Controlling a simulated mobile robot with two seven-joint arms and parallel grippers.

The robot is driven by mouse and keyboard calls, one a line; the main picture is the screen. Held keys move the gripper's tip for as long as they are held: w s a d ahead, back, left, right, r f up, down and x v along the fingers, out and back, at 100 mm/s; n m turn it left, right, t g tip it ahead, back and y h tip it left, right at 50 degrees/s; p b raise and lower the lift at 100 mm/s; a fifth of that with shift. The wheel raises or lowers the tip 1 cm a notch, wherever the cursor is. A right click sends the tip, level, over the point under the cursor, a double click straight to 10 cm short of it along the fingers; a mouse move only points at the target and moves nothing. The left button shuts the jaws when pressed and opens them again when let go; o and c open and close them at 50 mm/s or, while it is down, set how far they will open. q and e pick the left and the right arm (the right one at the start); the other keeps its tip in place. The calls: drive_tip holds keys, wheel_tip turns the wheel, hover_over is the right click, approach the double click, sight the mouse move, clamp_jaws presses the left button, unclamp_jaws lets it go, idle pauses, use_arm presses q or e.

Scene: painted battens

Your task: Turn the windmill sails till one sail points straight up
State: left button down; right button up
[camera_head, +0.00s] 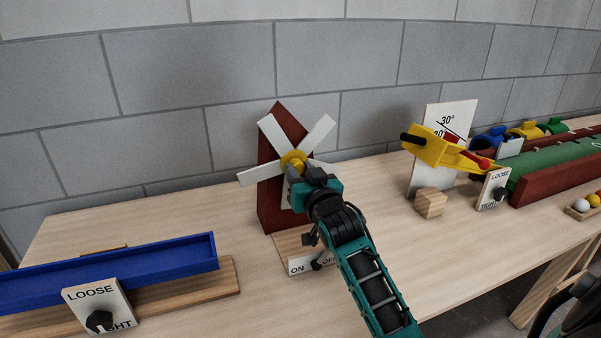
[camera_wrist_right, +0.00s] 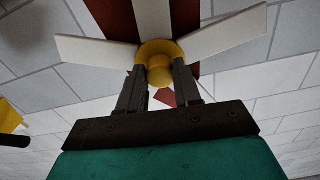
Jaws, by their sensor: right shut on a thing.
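The windmill has a dark red tower (camera_head: 271,205) and white sails (camera_head: 318,132) around a yellow hub (camera_head: 293,158). In the head view, one sail points up-left, one up-right and one left and slightly down; the others are partly behind my gripper. No sail stands straight up there. My right gripper (camera_head: 297,174) is at the front of the hub. In the right wrist view, its fingers (camera_wrist_right: 160,80) are shut on the yellow knob (camera_wrist_right: 160,72) at the hub's middle, with sails fanning out beyond. My left gripper is not in view.
An ON/OFF plate (camera_head: 298,265) with a black knob stands before the windmill. A blue trough (camera_head: 120,268) with a LOOSE/TIGHT plate (camera_head: 88,295) is at left. At right are a yellow device (camera_head: 436,150), a wooden block (camera_head: 431,203) and a green lane (camera_head: 560,160). A block wall stands behind.

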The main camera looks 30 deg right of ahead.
clamp_jaws()
drive_tip(key=shift+r, duration=0.1)
drive_tip(key=m+p, duration=0.4)
drive_tip(key=p, duration=0.1)
drive_tip(key=shift+r, duration=0.2)
drive_tip(key=shift+f+m+p, duration=0.25)
drive_tip(key=shift+m+p, duration=0.45)
drive_tip(key=shift+m, duration=0.2)
drive_tip(key=o, duration=1)
unclamp_jaws()
